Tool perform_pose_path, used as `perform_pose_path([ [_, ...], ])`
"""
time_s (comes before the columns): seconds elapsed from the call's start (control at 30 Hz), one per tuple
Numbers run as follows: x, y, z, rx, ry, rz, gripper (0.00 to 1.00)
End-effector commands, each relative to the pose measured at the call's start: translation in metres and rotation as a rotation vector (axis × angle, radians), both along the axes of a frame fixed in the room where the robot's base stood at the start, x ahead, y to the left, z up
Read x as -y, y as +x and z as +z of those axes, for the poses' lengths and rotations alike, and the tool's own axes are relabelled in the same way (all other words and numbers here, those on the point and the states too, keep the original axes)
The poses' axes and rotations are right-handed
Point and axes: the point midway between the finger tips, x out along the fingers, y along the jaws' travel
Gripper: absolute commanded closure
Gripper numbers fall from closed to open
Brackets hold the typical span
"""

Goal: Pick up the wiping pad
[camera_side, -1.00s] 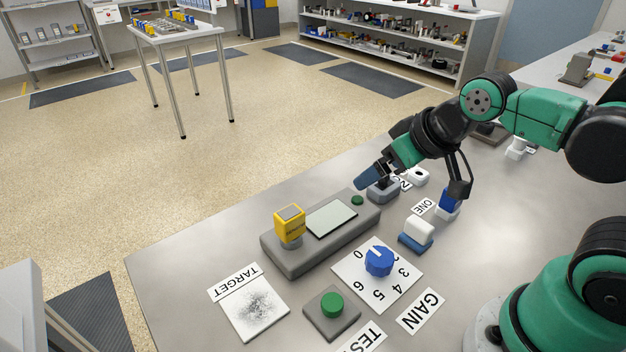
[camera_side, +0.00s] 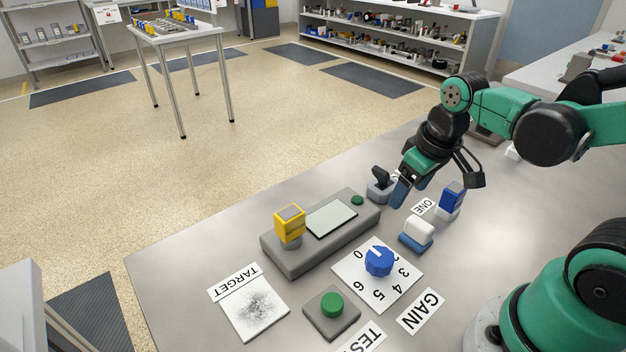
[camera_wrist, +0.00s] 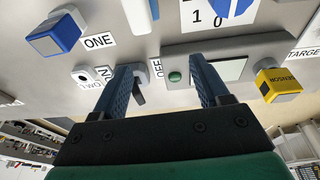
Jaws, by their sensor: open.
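The likely wiping pad, a white block on a blue base (camera_side: 416,234), sits on the bench in the side view, in front of the ONE label. In the wrist view part of a white body (camera_wrist: 137,14), apparently the same block, is cut off by the top edge. My gripper (camera_side: 411,190) is above the bench, behind the pad and apart from it. Its two blue fingers are spread with nothing between them; they also show in the wrist view (camera_wrist: 160,72).
A blue block (camera_side: 453,198) stands right of the pad. A switch with a black lever (camera_side: 380,183) is just left of my gripper. A grey console (camera_side: 280,262) with a yellow sensor (camera_side: 289,226) and a blue dial (camera_side: 379,261) lie further left and nearer.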

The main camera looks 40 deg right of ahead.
Motion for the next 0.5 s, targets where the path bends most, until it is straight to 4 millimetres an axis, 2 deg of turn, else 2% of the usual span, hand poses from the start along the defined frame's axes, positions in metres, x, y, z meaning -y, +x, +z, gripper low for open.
perform_pose_path([
  [0.03,0.008,-0.004,-0.007,-0.06,0.006,-0.006,0.32],
  [0.2,0.019,-0.018,-0.021,-0.201,0.035,-0.003,0.32],
  [0.5,0.021,-0.021,-0.039,-0.23,0.043,0.001,0.32],
])
